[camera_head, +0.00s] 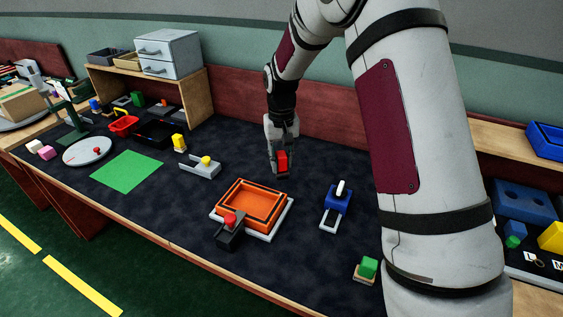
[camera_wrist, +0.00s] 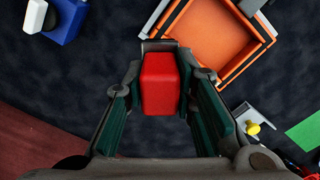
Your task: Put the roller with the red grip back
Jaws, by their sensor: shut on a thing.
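My gripper (camera_head: 281,158) is at the back middle of the table, behind the orange tray. It is shut on a red block-shaped grip (camera_head: 282,160), also between the fingers in the wrist view (camera_wrist: 160,85). A dark grey edge shows at the grip's far end in the wrist view; whether it is a roller, I cannot tell. The grip hangs close above the table or touches it; I cannot tell which. A dark block with a red knob (camera_head: 230,220) stands at the front left corner of the orange tray.
The orange tray (camera_head: 268,222) sits on a white base. A blue piece with a white knob (camera_head: 338,200) is to its right, a grey piece with a yellow knob (camera_head: 204,168) to its left. A green sheet (camera_head: 126,176) lies further left. Dark table around my gripper is clear.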

